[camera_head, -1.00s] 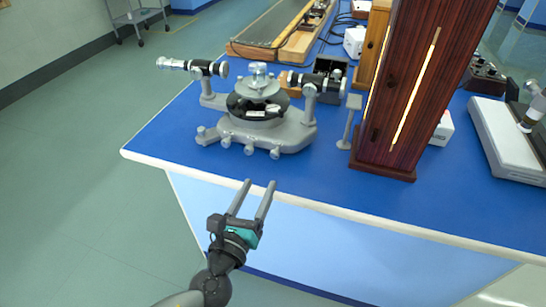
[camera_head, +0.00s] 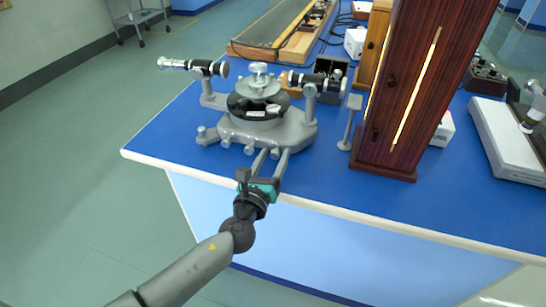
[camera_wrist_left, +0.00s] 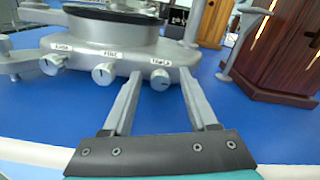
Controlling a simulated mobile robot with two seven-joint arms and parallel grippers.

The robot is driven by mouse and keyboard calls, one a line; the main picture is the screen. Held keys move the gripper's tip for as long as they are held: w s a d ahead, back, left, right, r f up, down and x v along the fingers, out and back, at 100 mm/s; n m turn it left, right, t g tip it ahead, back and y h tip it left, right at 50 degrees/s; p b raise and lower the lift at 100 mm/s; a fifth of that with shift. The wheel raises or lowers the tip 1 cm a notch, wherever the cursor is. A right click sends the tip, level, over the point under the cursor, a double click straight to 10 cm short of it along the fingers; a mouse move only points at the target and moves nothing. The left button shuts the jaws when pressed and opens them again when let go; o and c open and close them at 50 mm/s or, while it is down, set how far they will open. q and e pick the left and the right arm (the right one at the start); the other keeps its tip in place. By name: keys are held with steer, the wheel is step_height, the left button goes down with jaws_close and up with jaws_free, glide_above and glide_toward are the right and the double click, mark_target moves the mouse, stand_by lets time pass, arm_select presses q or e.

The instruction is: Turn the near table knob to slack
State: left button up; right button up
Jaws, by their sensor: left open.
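The grey spectrometer (camera_head: 290,135) stands on the blue bench. In the left wrist view, its front has a row of three small knobs with white labels. The right knob (camera_wrist_left: 160,79), whose label seems to read "TABLE", appears between my left gripper's fingertips; I cannot tell whether they touch it. The middle knob (camera_wrist_left: 103,74) and the left knob (camera_wrist_left: 52,64) lie to the left of the fingers. My left gripper (camera_head: 273,156) is open and empty, reaching over the bench's front edge to the spectrometer base. My right gripper is not in view.
A tall dark wooden lamp housing (camera_head: 410,90) with a glowing slit stands to the right, and a small grey stand (camera_head: 349,125) is beside it. The blue bench top (camera_head: 320,178) is clear in front of them. A white instrument (camera_head: 500,135) sits at far right.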

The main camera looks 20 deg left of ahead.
arm_select(q)
jaws_close()
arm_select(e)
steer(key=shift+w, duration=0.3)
